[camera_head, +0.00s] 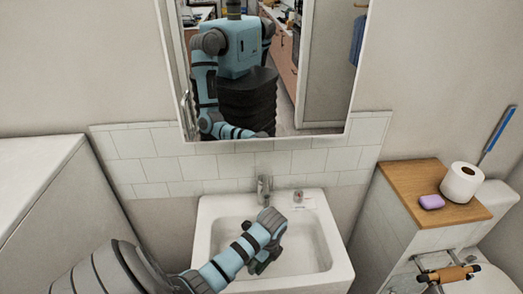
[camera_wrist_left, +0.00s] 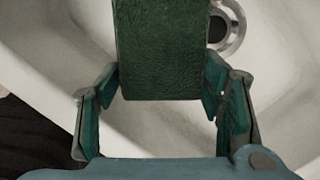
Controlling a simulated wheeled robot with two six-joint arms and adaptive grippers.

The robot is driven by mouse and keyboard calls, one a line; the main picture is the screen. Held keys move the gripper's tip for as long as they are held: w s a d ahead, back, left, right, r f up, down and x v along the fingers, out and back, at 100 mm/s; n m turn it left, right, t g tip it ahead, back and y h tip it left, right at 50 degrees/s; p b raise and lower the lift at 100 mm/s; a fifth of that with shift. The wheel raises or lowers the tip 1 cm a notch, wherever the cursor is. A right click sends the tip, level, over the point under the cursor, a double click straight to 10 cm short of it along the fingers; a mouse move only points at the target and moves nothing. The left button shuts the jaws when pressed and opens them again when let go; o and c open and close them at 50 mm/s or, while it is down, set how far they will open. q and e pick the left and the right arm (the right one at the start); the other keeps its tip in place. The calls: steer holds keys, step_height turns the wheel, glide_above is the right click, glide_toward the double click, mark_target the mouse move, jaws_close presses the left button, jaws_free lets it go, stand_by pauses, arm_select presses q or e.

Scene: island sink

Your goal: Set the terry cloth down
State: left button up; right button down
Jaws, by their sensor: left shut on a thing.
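The terry cloth (camera_wrist_left: 157,48) is a dark green, block-shaped piece with a rough surface. In the left wrist view it sits between the two fingers of my left gripper (camera_wrist_left: 162,88), which is shut on it. In the head view my left gripper (camera_head: 260,262) is over the basin of the white sink (camera_head: 315,232), and only a small dark green part near it shows. I cannot tell whether the cloth touches the basin. The sink drain (camera_wrist_left: 227,27) shows beyond the cloth in the left wrist view. My right gripper is not in view.
A faucet (camera_head: 264,188) stands at the sink's back edge. To the right, a wooden-topped cabinet (camera_head: 405,174) holds a purple soap bar (camera_head: 432,202) and a paper roll (camera_head: 462,182). A mirror (camera_head: 318,75) hangs above. A white surface (camera_head: 35,165) is at the left.

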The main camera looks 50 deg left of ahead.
arm_select(q)
step_height(320, 180, down, 6)
steer(key=shift+s+f+b, duration=0.1)
steer(key=shift+s+b, duration=0.05)
steer(key=shift+b, duration=0.7)
steer(key=o, duration=1.5)
steer(key=r+p, duration=0.1)
steer(key=r, duration=0.3)
steer(key=d+r+p, duration=0.1)
steer(key=r, duration=0.3)
steer(key=d+r+p, duration=0.1)
steer(key=r, duration=0.3)
steer(key=shift+r+p, duration=0.1)
steer(key=shift+p, duration=0.3)
